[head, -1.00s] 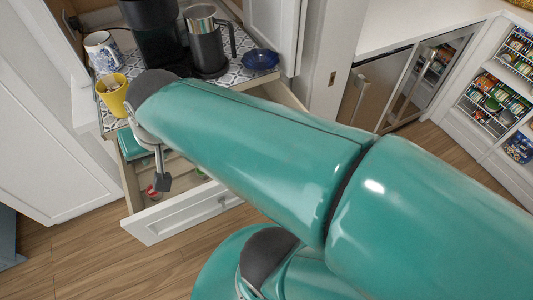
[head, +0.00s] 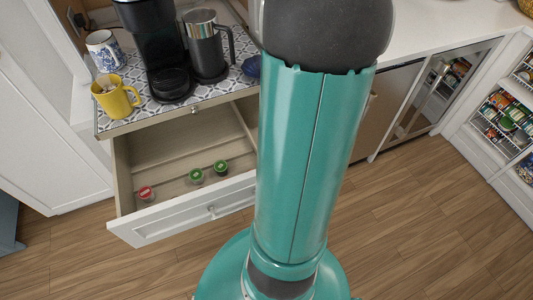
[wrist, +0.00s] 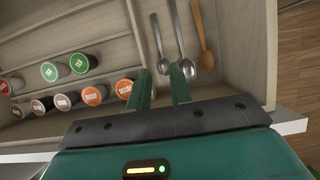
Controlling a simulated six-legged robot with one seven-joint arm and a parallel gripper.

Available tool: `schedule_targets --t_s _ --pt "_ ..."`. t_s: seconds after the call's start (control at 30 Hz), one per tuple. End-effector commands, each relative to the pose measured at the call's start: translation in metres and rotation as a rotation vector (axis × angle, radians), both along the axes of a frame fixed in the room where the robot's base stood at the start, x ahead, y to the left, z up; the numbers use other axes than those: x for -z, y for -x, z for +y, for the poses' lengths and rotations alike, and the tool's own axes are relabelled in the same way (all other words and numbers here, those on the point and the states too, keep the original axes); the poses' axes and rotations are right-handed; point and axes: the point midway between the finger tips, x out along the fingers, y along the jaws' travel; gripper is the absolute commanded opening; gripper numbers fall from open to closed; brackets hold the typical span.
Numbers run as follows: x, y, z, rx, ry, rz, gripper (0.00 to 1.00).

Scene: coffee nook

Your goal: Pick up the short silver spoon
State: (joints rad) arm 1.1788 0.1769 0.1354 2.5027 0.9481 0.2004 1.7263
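In the wrist view, a short silver spoon (wrist: 157,38) lies in the drawer, its bowl end toward me. A longer silver spoon (wrist: 179,33) lies close to its right, and a wooden spoon (wrist: 203,38) is farther right. My gripper (wrist: 161,70) is open, its two green fingers pointing into the drawer. The short spoon's bowl shows between the fingertips; I cannot tell the height gap. In the head view the gripper and spoons are not visible; my arm covers that side.
Several coffee pods (wrist: 95,95) fill the left of the drawer. The open drawer (head: 170,223) is below a counter with a yellow mug (head: 117,100), a patterned mug (head: 103,52), a coffee machine (head: 153,45) and a steel jug (head: 206,45). The drawer's side wall is right of the wooden spoon.

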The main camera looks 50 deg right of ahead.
Motion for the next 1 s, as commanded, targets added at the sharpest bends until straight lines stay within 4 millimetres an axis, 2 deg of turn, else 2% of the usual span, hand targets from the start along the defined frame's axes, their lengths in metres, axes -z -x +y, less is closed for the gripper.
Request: schedule_targets --t_s 1.0 --pt "0.073 -0.026 -0.018 -0.007 -0.002 -0.001 0.21"
